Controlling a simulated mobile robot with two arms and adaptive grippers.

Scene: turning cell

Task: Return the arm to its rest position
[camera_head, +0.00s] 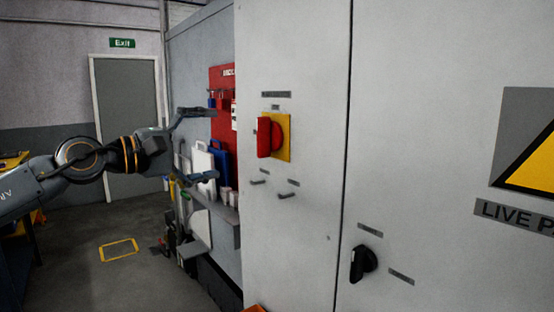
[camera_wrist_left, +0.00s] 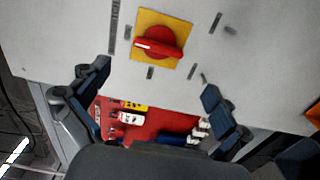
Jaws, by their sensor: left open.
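My left arm comes in from the left in the head view, and its gripper (camera_head: 200,145) is open and empty, its two fingers spread apart. It is held in the air to the left of the grey cabinet (camera_head: 295,230). A red rotary switch handle (camera_head: 264,137) on a yellow plate (camera_head: 284,148) is on the cabinet front, to the right of the fingertips and apart from them. In the left wrist view the open fingers (camera_wrist_left: 157,95) are in the lower half, with the red handle (camera_wrist_left: 158,42) beyond them. My right gripper is not in view.
A black knob (camera_head: 362,262) sits low on the right cabinet door. A red board (camera_head: 222,120) with hanging items is behind my left gripper. A door (camera_head: 128,125) under an exit sign is at the back left. A yellow floor marking (camera_head: 119,250) lies on open floor.

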